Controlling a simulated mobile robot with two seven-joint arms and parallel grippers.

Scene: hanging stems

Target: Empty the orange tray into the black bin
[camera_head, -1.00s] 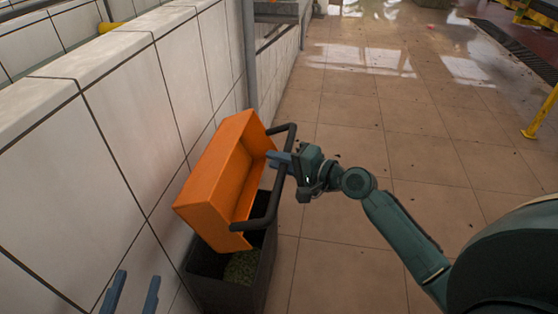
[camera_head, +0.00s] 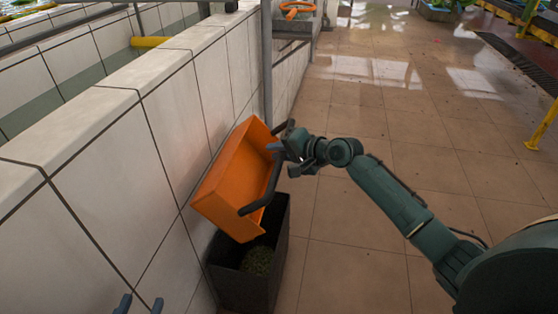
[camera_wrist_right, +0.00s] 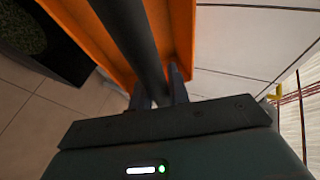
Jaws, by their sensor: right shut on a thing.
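The orange tray (camera_head: 228,180) is held steeply tilted above the black bin (camera_head: 245,292), close to the tiled wall. Its visible inside looks bare; part of it is hidden. My right gripper (camera_head: 279,151) is shut on the tray's dark bar handle (camera_head: 262,200). In the right wrist view the fingers (camera_wrist_right: 158,88) straddle the handle (camera_wrist_right: 137,40), with the tray (camera_wrist_right: 182,25) behind it and the bin (camera_wrist_right: 72,58) at upper left. Green bits (camera_head: 258,260) lie inside the bin. My left gripper (camera_head: 141,304) shows only its two fingertips at the bottom edge, apart and empty.
The white tiled wall (camera_head: 160,130) runs along the left, close to tray and bin. A grey pole (camera_head: 267,65) stands beyond the tray. The tiled floor (camera_head: 350,265) to the right is open, with dark specks scattered on it.

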